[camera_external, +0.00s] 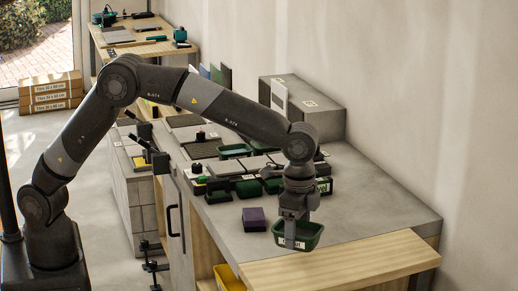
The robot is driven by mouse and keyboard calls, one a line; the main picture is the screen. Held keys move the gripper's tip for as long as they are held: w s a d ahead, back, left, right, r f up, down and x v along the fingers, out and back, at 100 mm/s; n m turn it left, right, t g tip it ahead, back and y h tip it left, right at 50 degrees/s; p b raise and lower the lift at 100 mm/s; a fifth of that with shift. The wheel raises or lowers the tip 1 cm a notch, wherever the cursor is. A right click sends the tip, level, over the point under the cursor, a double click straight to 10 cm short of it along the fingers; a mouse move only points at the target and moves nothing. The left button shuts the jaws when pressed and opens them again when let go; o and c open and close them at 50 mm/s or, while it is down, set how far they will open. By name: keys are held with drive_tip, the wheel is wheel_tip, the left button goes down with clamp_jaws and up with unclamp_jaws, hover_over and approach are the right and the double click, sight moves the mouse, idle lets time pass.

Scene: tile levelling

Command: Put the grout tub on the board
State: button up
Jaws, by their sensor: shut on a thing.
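My gripper (292,243) points down at the near end of the grey worktop and is shut on a dark green tub (312,234) with a pale label. The tub looks upright, and the fingers cover part of its front and left side. I cannot tell whether it touches the surface below. A light wooden board (370,263) lies at the front right, just in front of the tub in the picture. The visible part of the board is bare.
Several green tubs, grey tiles and tools crowd the worktop behind. A yellow bin (228,278) sits below. The worktop's right side is clear.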

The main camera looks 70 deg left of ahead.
drive_tip(key=w+a+f, duration=0.2)
drive_tip(key=w, duration=0.1)
drive_tip(key=w+a+f, duration=0.1)
drive_tip(key=shift+w+a+f, duration=0.1)
drive_tip(key=shift+w+f, duration=0.15)
drive_tip(key=shift+w, duration=0.05)
drive_tip(key=shift+f, duration=1.9)
drive_tip(key=shift+f, duration=0.15)
drive_tip(key=o, duration=1.1)
drive_tip(key=shift+o, duration=0.2)
